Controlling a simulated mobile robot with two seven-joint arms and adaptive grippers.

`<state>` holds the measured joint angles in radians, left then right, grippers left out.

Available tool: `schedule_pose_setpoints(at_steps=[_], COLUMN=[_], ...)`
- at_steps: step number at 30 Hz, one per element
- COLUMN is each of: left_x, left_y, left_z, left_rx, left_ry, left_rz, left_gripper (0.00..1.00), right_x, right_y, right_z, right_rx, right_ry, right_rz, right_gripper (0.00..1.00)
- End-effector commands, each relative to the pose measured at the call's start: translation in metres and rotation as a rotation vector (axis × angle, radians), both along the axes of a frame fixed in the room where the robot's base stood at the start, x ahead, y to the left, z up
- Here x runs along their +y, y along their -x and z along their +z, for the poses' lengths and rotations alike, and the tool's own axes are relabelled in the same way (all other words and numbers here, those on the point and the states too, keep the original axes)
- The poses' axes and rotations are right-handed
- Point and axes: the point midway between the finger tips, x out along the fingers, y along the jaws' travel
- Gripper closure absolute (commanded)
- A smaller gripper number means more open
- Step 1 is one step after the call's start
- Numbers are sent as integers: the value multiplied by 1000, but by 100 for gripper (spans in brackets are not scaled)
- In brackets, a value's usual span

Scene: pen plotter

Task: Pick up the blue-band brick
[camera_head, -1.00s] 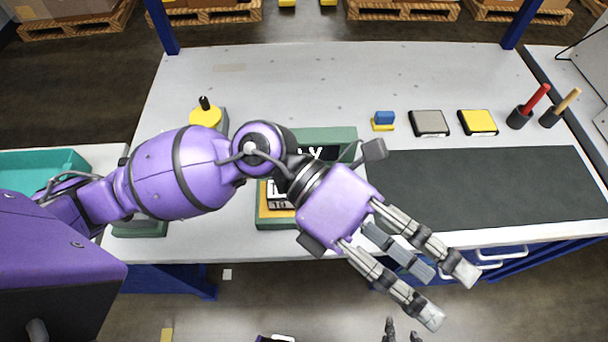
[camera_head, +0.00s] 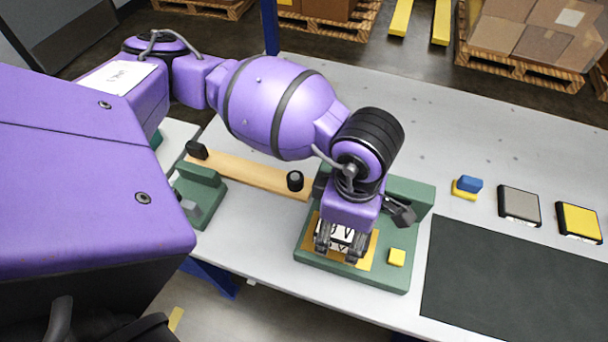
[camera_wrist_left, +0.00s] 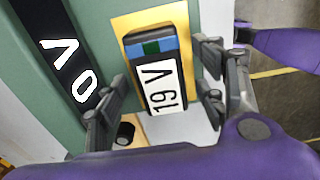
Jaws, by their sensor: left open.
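The blue-band brick (camera_wrist_left: 152,72) is a black block with a blue band, a small green patch on it, and a white label reading "19 V". It lies on a yellow plate (camera_wrist_left: 121,27) in a green fixture (camera_head: 415,203). In the head view the brick (camera_head: 342,235) shows only partly, between my fingers. My left gripper (camera_head: 341,246) points down over it, open, with fingers on both sides of the brick. In the left wrist view, gaps show between the fingers (camera_wrist_left: 158,92) and the brick. My right gripper is out of view.
A small yellow block (camera_head: 397,257) sits on the fixture's front right. A wooden bar (camera_head: 245,174) with black knobs and a green block (camera_head: 200,197) are left of it. A dark mat (camera_head: 510,280), grey pad (camera_head: 519,204), yellow pad (camera_head: 579,220) and blue-yellow piece (camera_head: 467,187) are right.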

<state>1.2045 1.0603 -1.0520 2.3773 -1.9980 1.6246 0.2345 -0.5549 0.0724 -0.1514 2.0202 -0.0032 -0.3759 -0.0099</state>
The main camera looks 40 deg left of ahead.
Motion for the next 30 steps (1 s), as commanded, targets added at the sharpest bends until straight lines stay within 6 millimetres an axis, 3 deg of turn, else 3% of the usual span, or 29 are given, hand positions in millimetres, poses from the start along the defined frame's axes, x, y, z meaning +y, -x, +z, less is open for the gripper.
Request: schedule_pose_setpoints(at_steps=[4,12,27,30], left_x=[0,0,-1,-1], left_y=[0,0,-1,-1], left_z=[-18,-20,-19,-19], left_rx=[2,1,-3,-3], left_ry=[1,1,2,2], left_rz=[1,0,0,0], left_gripper=[36,36,100,100], right_x=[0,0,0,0], right_y=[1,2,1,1], right_z=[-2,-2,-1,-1], right_rx=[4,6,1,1], right_ry=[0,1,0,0], right_rz=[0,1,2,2], right_gripper=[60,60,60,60])
